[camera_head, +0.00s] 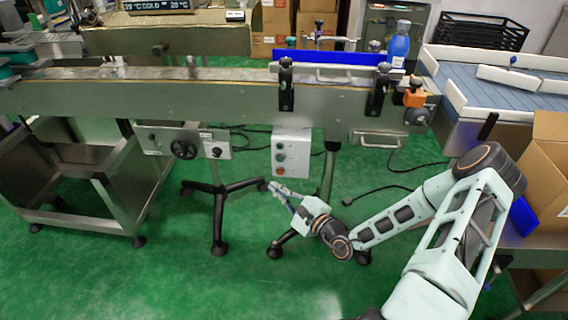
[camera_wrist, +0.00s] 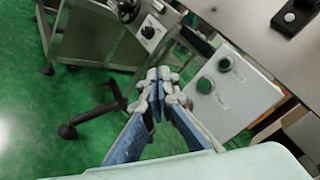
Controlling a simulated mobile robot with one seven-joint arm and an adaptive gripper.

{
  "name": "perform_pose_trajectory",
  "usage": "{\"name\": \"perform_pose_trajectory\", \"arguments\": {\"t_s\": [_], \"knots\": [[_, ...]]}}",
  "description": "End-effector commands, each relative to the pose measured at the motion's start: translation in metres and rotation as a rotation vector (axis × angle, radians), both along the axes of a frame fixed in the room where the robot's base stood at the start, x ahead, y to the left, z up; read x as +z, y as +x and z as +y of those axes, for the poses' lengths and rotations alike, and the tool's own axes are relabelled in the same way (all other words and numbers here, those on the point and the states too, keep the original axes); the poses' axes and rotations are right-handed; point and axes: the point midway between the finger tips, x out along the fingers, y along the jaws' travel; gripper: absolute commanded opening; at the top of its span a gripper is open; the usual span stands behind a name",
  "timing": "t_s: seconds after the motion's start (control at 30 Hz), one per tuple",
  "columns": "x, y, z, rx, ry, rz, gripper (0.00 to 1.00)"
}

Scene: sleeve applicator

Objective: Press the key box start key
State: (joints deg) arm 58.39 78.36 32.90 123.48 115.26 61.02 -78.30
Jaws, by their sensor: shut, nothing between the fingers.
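The key box (camera_head: 291,152) is a pale grey box hanging under the front of the conveyor, with a column of round keys on its left side. In the wrist view the key box (camera_wrist: 242,98) is tilted and shows two green keys, an upper one (camera_wrist: 225,65) and a lower one (camera_wrist: 205,85). I cannot read the labels, so I cannot tell which is the start key. My gripper (camera_head: 274,187) is shut and empty, its tips just below the box. In the wrist view my gripper (camera_wrist: 160,76) points left of the keys, with no clear contact.
The conveyor (camera_head: 190,97) runs above the box. A panel with a black handwheel (camera_head: 184,149) is to the left, and a black-footed stand (camera_head: 218,205) is below. A cable (camera_head: 375,193) lies on the open green floor. A cardboard box (camera_head: 535,165) is at the right.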

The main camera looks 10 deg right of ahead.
Motion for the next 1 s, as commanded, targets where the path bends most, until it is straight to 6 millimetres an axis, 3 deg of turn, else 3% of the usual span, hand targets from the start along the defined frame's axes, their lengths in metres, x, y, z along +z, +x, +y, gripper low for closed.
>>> {"name": "perform_pose_trajectory", "arguments": {"t_s": [0.47,1.0], "knots": [[-0.001,0.005,-0.004,-0.010,0.003,-0.001,0.00],[0.000,0.069,-0.024,-0.008,0.001,-0.001,0.00]]}}
